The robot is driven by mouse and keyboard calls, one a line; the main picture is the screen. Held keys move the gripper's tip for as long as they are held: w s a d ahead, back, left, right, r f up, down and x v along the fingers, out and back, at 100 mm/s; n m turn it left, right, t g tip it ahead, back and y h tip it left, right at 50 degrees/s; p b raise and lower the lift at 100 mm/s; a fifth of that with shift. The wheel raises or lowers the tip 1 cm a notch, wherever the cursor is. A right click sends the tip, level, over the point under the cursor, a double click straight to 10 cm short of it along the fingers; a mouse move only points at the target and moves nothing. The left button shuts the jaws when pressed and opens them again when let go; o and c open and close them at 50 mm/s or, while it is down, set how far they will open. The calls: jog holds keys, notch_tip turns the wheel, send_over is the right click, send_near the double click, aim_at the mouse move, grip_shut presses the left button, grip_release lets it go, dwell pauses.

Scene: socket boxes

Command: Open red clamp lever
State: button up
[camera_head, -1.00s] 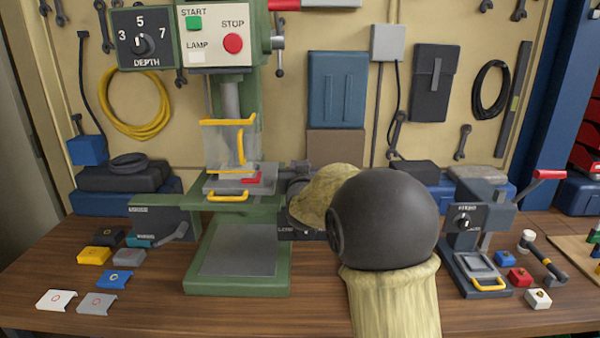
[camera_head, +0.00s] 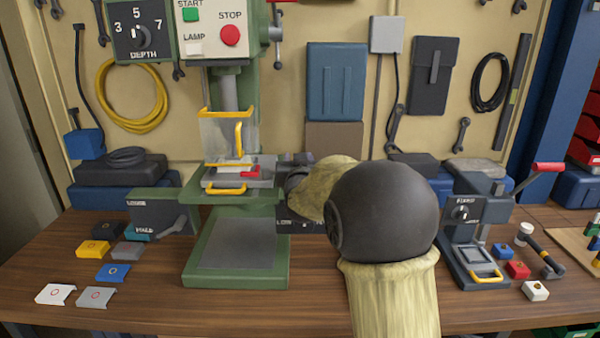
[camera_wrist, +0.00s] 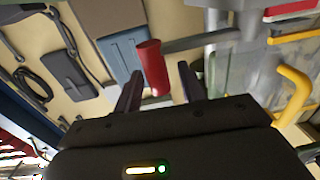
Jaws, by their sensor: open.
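A red clamp part (camera_head: 250,172) lies on the small grey vise (camera_head: 212,180) on the green drill press table, beside a white piece. A red bar (camera_wrist: 290,10) at the top right of the wrist view looks like the same part. My gripper (camera_wrist: 160,75) is open. In the wrist view a red grip (camera_wrist: 152,67) on a grey bar shows between or just beyond its fingers; I cannot tell whether they touch it, or how it joins the clamp. In the head view my own arm hides most of the gripper, right of the vise.
The clear guard with its yellow handle (camera_head: 239,140) hangs above the vise, close to my gripper. A second fixture (camera_head: 480,225) with a red-tipped lever stands at right. Coloured plates lie at front left.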

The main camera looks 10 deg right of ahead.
jog(key=s+a+b, duration=0.2)
jog(key=s, duration=1.5)
jog(key=shift+a, duration=0.2)
jog(key=s+f+n+g+y, duration=0.15)
jog(key=s+f+g, duration=0.35)
jog(key=f, duration=0.5)
jog(key=s+f+g+y, duration=0.2)
jog(key=s+f+g, duration=0.3)
jog(key=f, duration=0.6)
jog(key=s+d+f+g, duration=0.3)
jog(key=s+f+g, duration=0.2)
jog(key=s, duration=0.3)
notch_tip(320, 180, up, 15)
jog(key=p, duration=1.5)
jog(key=shift+s+f+h, duration=0.2)
jog(key=shift+s+h, duration=0.25)
jog(key=shift+w+d, duration=0.15)
